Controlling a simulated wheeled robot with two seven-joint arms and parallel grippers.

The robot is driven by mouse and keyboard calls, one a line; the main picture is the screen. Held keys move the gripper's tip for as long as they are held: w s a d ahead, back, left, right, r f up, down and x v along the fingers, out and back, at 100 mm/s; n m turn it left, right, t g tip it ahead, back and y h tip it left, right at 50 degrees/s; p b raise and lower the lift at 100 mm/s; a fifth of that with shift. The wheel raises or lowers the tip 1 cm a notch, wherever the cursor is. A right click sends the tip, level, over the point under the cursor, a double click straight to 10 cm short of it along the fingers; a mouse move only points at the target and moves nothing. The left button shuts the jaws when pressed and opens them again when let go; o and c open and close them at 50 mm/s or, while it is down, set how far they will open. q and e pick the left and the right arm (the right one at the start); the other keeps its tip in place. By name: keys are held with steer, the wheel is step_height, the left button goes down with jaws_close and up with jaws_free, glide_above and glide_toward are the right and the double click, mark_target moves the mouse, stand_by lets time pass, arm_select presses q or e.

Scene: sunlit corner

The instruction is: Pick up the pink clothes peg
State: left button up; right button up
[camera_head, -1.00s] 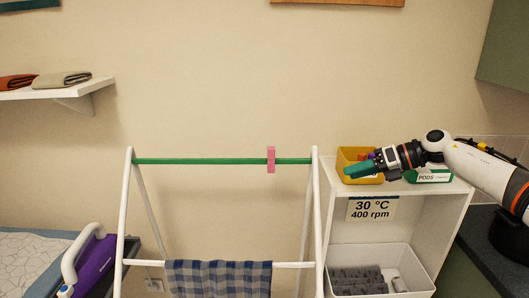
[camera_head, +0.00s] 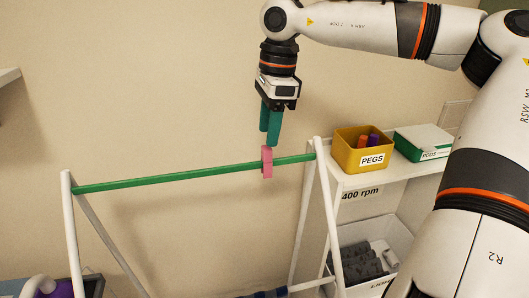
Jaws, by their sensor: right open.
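The pink clothes peg (camera_head: 267,162) sits on the green top bar (camera_head: 165,178) of the white drying rack, near the bar's right end. My right gripper (camera_head: 270,138) points down just above the peg, with its green fingers a little apart and nothing seen between them. The fingertips end close to the top of the peg; I cannot tell whether they touch it. My left gripper is not in view.
A yellow PEGS box (camera_head: 362,150) with orange and purple pegs and a green-and-white PODS box (camera_head: 424,142) stand on the white shelf unit at right. A white bin (camera_head: 365,283) is below. The wall behind the bar is bare.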

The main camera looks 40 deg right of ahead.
mark_target(266, 147)
steer(key=shift+w+a+f, duration=0.1)
steer(key=shift+w+f, duration=0.05)
steer(key=shift+f, duration=0.4)
steer(key=shift+w+f, duration=0.1)
steer(key=shift+f, duration=0.45)
step_height(266, 147, down, 2)
steer(key=shift+a+f+p, duration=0.15)
steer(key=shift+p, duration=0.85)
step_height(266, 147, down, 2)
steer(key=shift+s+f+p, duration=0.15)
steer(key=shift+f+p, duration=0.1)
steer(key=shift+p, duration=0.15)
steer(key=shift+f, duration=0.45)
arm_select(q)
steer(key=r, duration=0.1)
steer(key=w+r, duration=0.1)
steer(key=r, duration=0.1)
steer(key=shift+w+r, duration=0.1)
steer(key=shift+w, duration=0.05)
arm_select(e)
jaws_close()
